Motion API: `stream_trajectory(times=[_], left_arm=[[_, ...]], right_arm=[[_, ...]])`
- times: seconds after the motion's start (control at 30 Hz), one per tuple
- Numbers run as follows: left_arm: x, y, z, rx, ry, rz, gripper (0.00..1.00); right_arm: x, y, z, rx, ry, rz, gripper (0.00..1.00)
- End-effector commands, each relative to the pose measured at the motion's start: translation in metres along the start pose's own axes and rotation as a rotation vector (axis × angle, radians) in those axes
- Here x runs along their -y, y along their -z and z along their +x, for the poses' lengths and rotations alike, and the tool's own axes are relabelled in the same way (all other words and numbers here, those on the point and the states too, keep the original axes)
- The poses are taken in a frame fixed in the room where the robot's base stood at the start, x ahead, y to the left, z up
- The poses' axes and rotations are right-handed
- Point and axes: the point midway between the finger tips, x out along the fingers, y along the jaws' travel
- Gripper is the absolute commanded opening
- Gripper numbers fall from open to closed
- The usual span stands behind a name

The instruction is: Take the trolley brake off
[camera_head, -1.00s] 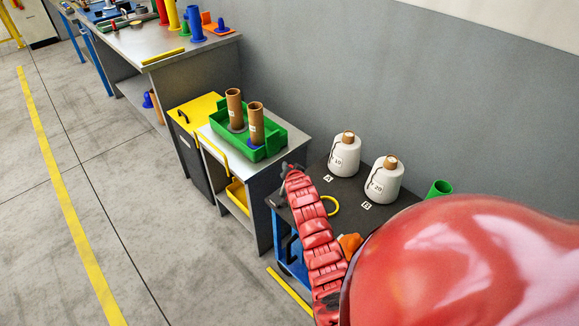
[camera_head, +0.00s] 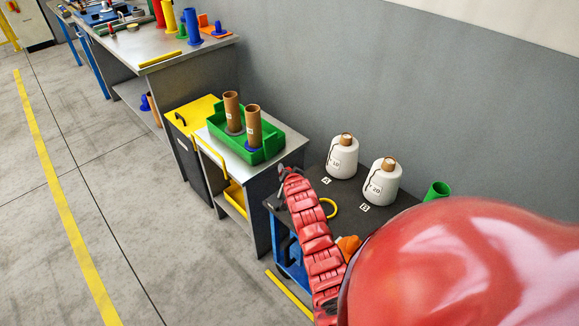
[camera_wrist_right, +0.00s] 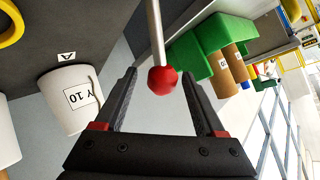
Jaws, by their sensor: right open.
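The trolley has a dark top (camera_head: 340,205) and a blue frame (camera_head: 291,262) and stands against the grey wall. In the right wrist view a lever, a thin metal rod with a red ball knob (camera_wrist_right: 163,80), shows between the fingers. My right gripper (camera_wrist_right: 161,73) is open, its fingers on either side of the knob; I see no clear contact. In the head view my right gripper (camera_head: 285,174) is small at the trolley's left edge, and the lever cannot be made out there. My left gripper is not in view.
White yarn bobbins, marked 10 (camera_head: 342,158) and 20 (camera_head: 382,184), stand on the trolley with a yellow ring (camera_head: 328,208) and a green tube (camera_head: 437,191). A green crate (camera_head: 270,145) with cardboard tubes is on the cabinet to the left. The floor at left is open.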

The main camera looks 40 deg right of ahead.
Motion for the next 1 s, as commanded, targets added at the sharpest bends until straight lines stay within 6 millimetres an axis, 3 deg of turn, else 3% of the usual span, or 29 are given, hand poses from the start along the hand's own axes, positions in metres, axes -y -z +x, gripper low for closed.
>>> stream_trajectory(times=[0.37, 1.0], left_arm=[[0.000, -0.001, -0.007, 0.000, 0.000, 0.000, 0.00], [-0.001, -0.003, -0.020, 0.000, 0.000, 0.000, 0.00]], right_arm=[[-0.002, -0.001, -0.048, -0.001, 0.000, 0.000, 0.72], [-0.002, -0.002, -0.149, 0.000, -0.002, 0.000, 0.72]])
